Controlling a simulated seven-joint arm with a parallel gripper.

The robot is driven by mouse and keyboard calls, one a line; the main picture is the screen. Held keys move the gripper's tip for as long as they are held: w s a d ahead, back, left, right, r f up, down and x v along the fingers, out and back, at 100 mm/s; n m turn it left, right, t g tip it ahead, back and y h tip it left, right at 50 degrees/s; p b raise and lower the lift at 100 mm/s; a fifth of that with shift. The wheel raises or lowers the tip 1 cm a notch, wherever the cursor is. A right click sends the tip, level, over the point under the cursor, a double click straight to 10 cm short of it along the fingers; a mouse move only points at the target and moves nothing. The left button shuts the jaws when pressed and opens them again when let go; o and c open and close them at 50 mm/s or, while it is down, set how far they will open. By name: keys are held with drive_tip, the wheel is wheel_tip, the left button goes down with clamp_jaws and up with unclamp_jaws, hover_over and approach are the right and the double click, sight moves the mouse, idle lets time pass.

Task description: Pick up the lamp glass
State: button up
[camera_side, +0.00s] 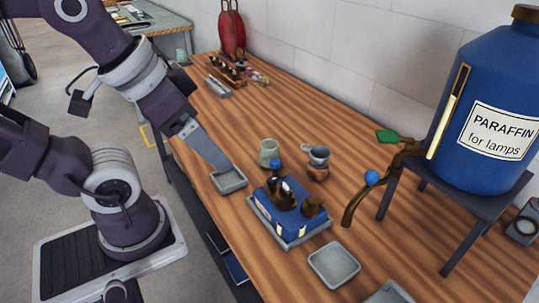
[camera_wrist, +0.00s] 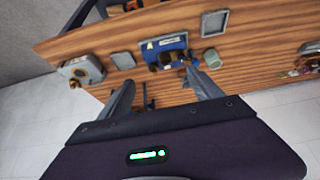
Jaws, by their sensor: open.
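I cannot make out a lamp glass for certain in either view. A blue box (camera_side: 292,217) with dark brown parts and a blue knob sits in a grey tray in the side view; it also shows in the wrist view (camera_wrist: 174,43). A pale greenish cup-like vessel (camera_side: 269,152) stands behind it; a similar one is right of the box in the wrist view (camera_wrist: 212,58). My gripper (camera_side: 224,168) is over the small grey tray (camera_side: 229,182), left of the box. In the wrist view its fingers (camera_wrist: 158,87) are spread, with nothing held between them.
A blue paraffin tank (camera_side: 478,75) with a tap and spout stands on a grey stand at the right. A grey-blue cup (camera_side: 317,155) sits on a brown base. An empty grey tray (camera_side: 334,265) lies in front. A red container (camera_side: 232,34) stands at the back.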

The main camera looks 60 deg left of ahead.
drive_tip(key=m+g, duration=0.6)
drive_tip(key=m, duration=1.7)
hover_over(269, 153)
drive_tip(key=a, duration=0.2)
wheel_tip(269, 153, down, 18)
drive_tip(key=f, duration=0.2)
drive_tip(key=w+f, duration=0.1)
drive_tip(key=f, duration=0.5)
drive_tip(key=shift+w, duration=0.2)
drive_tip(key=shift+r, duration=0.1)
drive_tip(key=shift+c, duration=0.4)
drive_tip(key=c, duration=1.4)
